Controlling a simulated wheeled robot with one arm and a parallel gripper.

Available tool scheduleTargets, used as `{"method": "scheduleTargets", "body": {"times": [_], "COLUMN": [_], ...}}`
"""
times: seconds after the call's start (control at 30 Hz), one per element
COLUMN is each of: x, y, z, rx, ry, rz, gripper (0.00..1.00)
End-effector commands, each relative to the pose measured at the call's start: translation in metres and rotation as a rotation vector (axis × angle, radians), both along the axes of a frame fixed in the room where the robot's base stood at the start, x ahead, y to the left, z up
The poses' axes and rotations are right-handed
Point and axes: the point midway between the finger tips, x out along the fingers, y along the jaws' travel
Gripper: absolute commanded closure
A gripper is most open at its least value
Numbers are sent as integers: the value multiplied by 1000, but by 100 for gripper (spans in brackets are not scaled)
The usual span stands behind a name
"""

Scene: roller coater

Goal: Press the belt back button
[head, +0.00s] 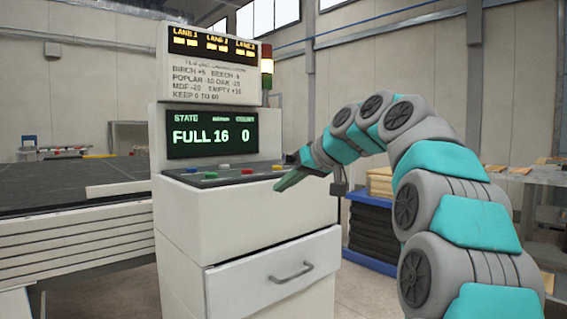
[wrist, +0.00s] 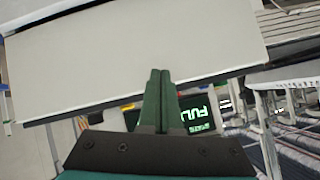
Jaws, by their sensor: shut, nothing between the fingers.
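A white control console (head: 250,215) stands in the middle of the head view. Its sloped dark button panel (head: 232,176) holds several small coloured buttons: blue (head: 192,170), green (head: 210,175), white (head: 223,166), red (head: 247,171) and yellow (head: 278,167). No button labels are readable, so I cannot tell which is belt back. My gripper (head: 283,183) is shut and empty, reaching in from the right near the panel's right end. Whether it touches is unclear. In the wrist view the closed fingers (wrist: 158,76) lie before a pale flat surface (wrist: 140,45); no button is clearly visible there.
The console's green-lettered screen (head: 212,134) reads FULL 16 and 0; a lane sign (head: 213,44) stands above. A drawer with a handle (head: 291,273) is below. A dark-topped conveyor (head: 65,184) lies left. Stacked boards (head: 373,230) and a table (head: 525,174) stand right.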

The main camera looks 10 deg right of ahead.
Motion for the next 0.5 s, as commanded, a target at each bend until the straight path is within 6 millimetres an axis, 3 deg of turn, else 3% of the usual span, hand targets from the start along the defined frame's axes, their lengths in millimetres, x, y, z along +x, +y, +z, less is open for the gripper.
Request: {"method": "scheduleTargets", "body": {"times": [0.2,0.5], "x": [28,41], "y": [-28,-60], "z": [44,89], "rx": [-7,-57], "ry": [-171,-383], "rz": [11,25], "gripper": [100,100]}}
